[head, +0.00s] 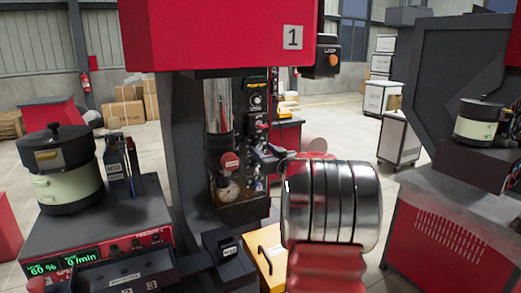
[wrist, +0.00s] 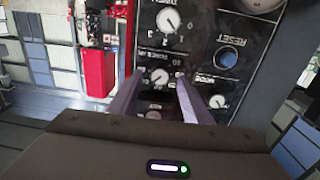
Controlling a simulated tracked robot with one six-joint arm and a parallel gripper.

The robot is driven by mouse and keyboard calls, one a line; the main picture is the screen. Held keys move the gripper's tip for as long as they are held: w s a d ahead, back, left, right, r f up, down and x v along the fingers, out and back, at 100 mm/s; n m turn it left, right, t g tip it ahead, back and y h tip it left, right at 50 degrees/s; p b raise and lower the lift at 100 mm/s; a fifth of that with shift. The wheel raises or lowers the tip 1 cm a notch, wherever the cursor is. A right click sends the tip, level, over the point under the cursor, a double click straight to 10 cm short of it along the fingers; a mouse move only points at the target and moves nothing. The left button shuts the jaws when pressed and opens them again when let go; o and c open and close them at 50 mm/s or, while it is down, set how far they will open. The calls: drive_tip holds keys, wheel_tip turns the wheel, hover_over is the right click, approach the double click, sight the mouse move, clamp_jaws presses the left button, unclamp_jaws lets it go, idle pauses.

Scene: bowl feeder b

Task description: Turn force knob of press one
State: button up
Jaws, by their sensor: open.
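Press one (head: 215,35) is the red and dark machine marked "1" in the head view. Its black control panel (wrist: 225,60) fills the upper middle of the wrist view, with white dials and upside-down lettering. One round knob (wrist: 170,20) lies beyond my fingertips, and a smaller knob (wrist: 217,101) is right of them. Another small knob (wrist: 158,77) shows between the tips. I cannot read which is the force knob. My gripper (wrist: 157,84) is open, its two fingers pointing at the panel with nothing seen held. Contact cannot be told. In the head view my arm largely hides the gripper.
A blue button (wrist: 228,57) marked RESET is right of the fingers. A bowl feeder (head: 68,180) stands left of the press. Another machine (head: 450,225) stands at the right.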

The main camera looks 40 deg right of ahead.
drive_tip(key=shift+x, duration=1.05)
drive_tip(key=shift+c, duration=0.6)
drive_tip(key=c, duration=0.9)
